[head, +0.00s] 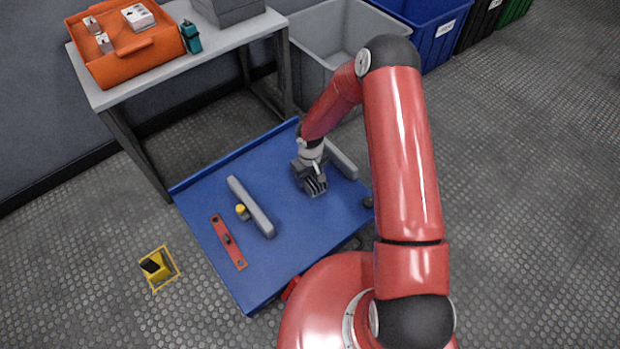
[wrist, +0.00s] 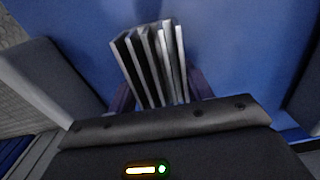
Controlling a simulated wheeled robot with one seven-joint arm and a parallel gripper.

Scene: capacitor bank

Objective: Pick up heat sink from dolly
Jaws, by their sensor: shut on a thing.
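The heat sink (head: 315,187) is a grey block with several upright fins, at the right part of the blue dolly (head: 275,265) in the head view. In the wrist view the finned heat sink (wrist: 150,65) stands out past the dark gripper body, with blue dolly surface behind it. My gripper (head: 311,172) points down and is shut on the heat sink; its fingers show at both sides of the fins in the wrist view (wrist: 163,95). I cannot tell whether the heat sink touches the dolly deck.
A long grey bar (head: 250,206), a yellow-topped part (head: 241,210) and an orange-red strip (head: 228,242) lie on the dolly's left. Another grey bar (head: 342,160) is beside my gripper. A table (head: 205,55) with an orange bin (head: 125,50) and a grey bin (head: 310,60) stand behind.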

